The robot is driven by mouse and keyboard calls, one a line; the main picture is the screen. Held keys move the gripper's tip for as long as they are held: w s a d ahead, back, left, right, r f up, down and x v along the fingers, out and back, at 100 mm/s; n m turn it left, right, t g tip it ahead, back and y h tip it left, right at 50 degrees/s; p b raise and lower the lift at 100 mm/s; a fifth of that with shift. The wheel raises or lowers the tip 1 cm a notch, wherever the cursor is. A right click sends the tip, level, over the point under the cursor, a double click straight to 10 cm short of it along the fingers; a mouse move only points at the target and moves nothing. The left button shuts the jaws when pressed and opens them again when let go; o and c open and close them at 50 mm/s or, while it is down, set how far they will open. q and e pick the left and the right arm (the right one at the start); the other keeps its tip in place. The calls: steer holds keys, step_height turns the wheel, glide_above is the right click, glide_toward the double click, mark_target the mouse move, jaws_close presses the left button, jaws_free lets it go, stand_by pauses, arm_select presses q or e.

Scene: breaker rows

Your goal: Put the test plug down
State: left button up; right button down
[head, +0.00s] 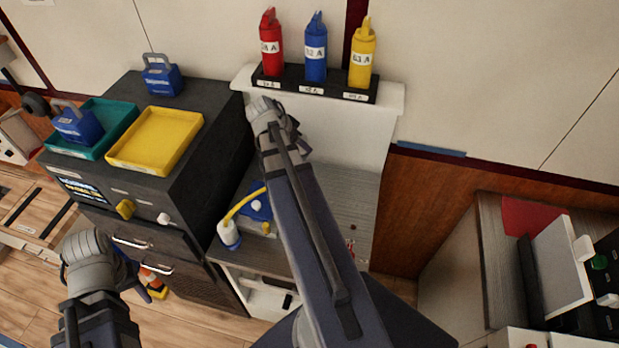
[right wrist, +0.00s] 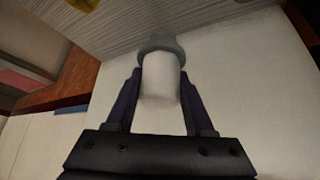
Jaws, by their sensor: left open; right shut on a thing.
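The test plug (right wrist: 161,78) shows in the right wrist view as a pale white cylinder with a grey collar at its far end. My right gripper (right wrist: 160,88) is shut on it, with one dark finger on each side. The collar is close to the grey streaked worktop; I cannot tell whether it touches. In the head view my right arm covers the middle of the worktop (head: 354,207) and hides the held plug. My left gripper (head: 92,258) is open at the lower left, in front of the drawers, apart from everything; its fingertips are hard to make out.
A blue item (head: 257,205) and a white-and-blue cylinder (head: 229,237) with a yellow cord stand left of my right arm. Red, blue and yellow lockout bottles (head: 316,50) stand on the back shelf. A yellow tray (head: 155,138) and a teal tray (head: 117,118) top the dark cabinet.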

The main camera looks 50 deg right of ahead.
steer(key=shift+s+d+f+m, duration=0.1)
steer(key=shift+s+f+m, duration=0.05)
steer(key=shift+s, duration=0.25)
steer(key=shift+s+d+f+m, duration=0.1)
steer(key=shift+s+m, duration=0.05)
steer(key=shift+s, duration=0.25)
step_height(320, 180, down, 10)
steer(key=b, duration=1)
steer(key=shift+f, duration=0.1)
steer(key=shift+c, duration=1.4)
jaws_free()
